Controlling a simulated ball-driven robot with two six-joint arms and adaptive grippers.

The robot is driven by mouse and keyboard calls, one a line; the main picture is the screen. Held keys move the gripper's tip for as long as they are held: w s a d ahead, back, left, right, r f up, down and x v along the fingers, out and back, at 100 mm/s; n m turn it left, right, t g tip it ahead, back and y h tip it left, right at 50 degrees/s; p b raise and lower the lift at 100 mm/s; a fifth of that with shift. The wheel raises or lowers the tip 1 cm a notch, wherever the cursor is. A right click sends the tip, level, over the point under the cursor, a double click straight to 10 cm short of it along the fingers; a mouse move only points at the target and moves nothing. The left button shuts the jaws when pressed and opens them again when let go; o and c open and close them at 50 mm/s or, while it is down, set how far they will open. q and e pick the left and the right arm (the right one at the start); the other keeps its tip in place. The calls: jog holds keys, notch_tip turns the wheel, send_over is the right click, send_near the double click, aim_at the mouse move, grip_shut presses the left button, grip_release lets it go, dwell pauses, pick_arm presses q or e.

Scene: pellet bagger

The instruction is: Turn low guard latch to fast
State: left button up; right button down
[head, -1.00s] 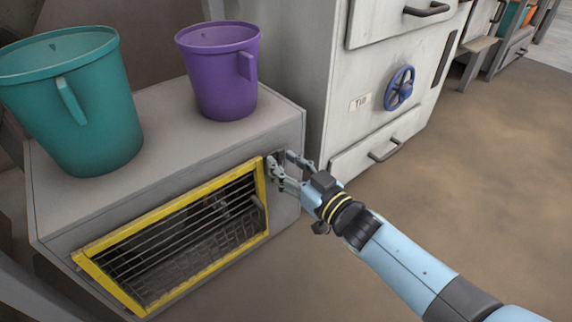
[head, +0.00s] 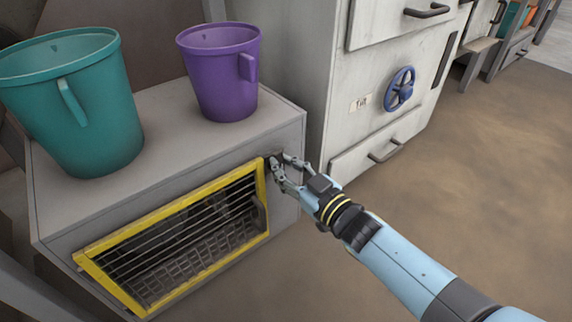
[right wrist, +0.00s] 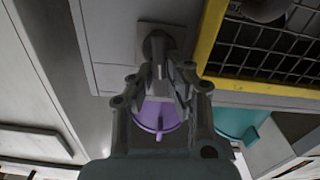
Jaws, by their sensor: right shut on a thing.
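The low guard (head: 150,236) is a yellow-framed wire mesh panel on the front of a grey box. Its latch sits by the upper right corner of the frame and is mostly hidden by my fingers in the head view. My right gripper (head: 279,165) is shut on the latch there. The latch's exact angle cannot be told. My left gripper is in neither view.
A teal bucket (head: 95,125) and a purple bucket (head: 222,85) stand on the grey box top (head: 165,130). A pale cabinet (head: 350,60) with a blue handwheel (head: 399,89) and drawer handles stands to the right. The brown floor (head: 470,180) at right is clear.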

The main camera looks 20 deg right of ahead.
jog(key=n+b, duration=0.1)
jog(key=n, duration=0.4)
jog(key=a+f+n+b, duration=0.1)
jog(key=n, duration=0.4)
jog(key=f+n+b, duration=0.1)
jog(key=n, duration=0.4)
jog(key=shift+s+a+n, duration=0.2)
jog(key=shift+s+n, duration=0.1)
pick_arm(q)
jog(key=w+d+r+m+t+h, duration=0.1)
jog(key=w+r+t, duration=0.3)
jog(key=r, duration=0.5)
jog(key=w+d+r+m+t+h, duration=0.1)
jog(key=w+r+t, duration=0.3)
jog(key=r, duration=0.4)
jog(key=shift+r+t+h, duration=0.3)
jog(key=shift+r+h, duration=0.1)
pick_arm(e)
jog(key=shift+n, duration=0.4)
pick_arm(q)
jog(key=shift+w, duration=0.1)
pick_arm(e)
jog(key=c, duration=1.3)
grip_release()
jog(key=shift+c, duration=0.2)
